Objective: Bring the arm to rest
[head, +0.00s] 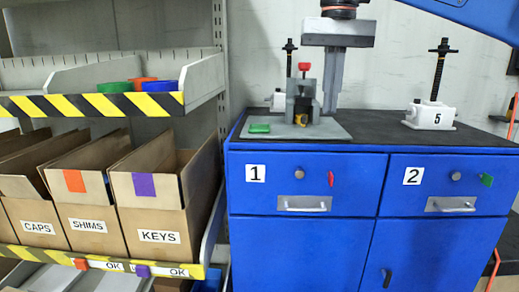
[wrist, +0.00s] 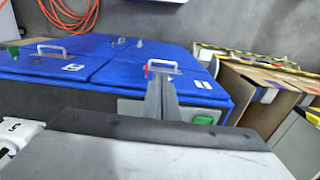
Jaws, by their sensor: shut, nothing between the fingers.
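My gripper (head: 329,110) points down over the bench top, its fingers together and empty. The fingers also show in the wrist view (wrist: 160,80). In the head view they are just right of a grey fixture (head: 300,104) with a red knob; I cannot tell whether they touch it. My blue arm (head: 470,12) reaches in from the upper right. A white screw jack marked 5 (head: 432,116) stands upright on the right of the bench. Another jack (head: 278,98) stands behind the fixture, partly hidden.
The fixture's grey plate (head: 330,131) carries a green piece (head: 259,128). The blue cabinet (head: 300,245) has shut drawers marked 1 and 2. A shelf rack (head: 205,85) with cardboard bins (head: 155,215) stands left. The bench top between fixture and jack 5 is clear.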

